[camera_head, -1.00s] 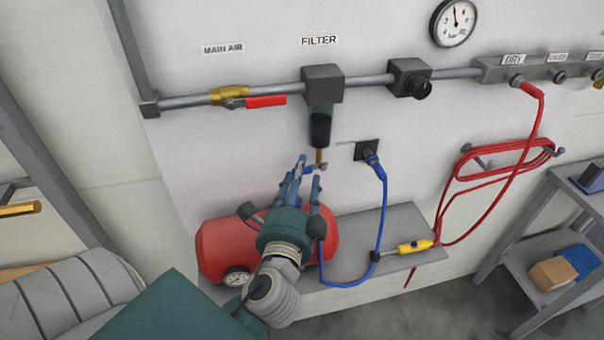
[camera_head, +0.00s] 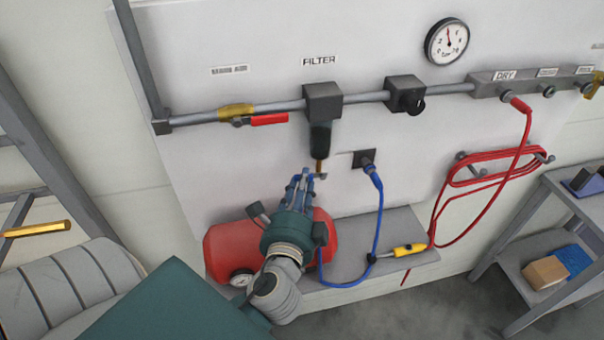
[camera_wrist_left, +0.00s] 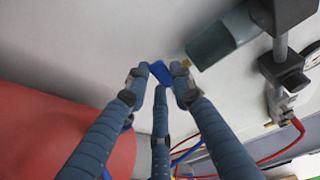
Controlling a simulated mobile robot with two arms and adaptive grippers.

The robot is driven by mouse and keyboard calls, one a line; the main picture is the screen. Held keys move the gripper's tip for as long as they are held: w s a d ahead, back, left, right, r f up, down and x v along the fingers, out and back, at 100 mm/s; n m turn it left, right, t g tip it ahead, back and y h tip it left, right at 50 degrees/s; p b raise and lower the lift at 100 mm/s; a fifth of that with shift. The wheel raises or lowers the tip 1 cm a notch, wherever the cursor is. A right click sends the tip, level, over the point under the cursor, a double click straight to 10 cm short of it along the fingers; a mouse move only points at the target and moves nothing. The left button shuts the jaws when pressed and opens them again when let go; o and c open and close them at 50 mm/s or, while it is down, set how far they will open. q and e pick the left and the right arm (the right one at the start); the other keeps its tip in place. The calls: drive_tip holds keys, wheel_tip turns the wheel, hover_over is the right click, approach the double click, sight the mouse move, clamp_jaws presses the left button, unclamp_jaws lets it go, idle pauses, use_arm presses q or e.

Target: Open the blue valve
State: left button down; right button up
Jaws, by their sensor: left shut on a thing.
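The filter (camera_head: 320,137) hangs below the pipe, with a brass stem (camera_head: 319,165) at its bottom end. My left gripper (camera_head: 306,177) is just below that stem, in front of the wall. In the left wrist view the blue valve handle (camera_wrist_left: 160,72) is a small flat blue piece between the fingertips of my left gripper (camera_wrist_left: 158,80), which is shut on it. A brass bit shows beside the fingers, at the end of the dark filter bowl (camera_wrist_left: 213,45). In the head view my fingers mostly hide the handle. My right gripper is not in view.
A red tank (camera_head: 230,248) lies below and left of my gripper. A blue hose (camera_head: 379,215) hangs to the right, near a yellow-handled tool (camera_head: 409,249) on the grey shelf (camera_head: 350,265). A red lever (camera_head: 269,119) is on the pipe; a coiled red hose (camera_head: 490,168) hangs further right.

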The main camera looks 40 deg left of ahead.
use_arm(q)
drive_tip(key=shift+w+d+r+m+g+p, duration=0.15)
drive_tip(key=shift+r+m+g+p, duration=0.45)
drive_tip(key=shift+m+p, duration=0.35)
drive_tip(key=shift+w+a+r+m+g+p, duration=0.15)
drive_tip(key=shift+r+m+g+p, duration=0.25)
drive_tip(key=shift+r+m+p, duration=0.4)
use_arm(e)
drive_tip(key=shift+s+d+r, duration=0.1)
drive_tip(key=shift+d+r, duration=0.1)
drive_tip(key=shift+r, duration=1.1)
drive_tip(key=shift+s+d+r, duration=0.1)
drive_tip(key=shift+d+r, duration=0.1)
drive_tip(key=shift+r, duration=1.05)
use_arm(q)
drive_tip(key=shift+d+f, duration=0.1)
drive_tip(key=c, duration=1.5)
unclamp_jaws()
drive_tip(key=shift+o, duration=0.2)
drive_tip(key=shift+w+f, duration=0.15)
drive_tip(key=shift+f, duration=0.05)
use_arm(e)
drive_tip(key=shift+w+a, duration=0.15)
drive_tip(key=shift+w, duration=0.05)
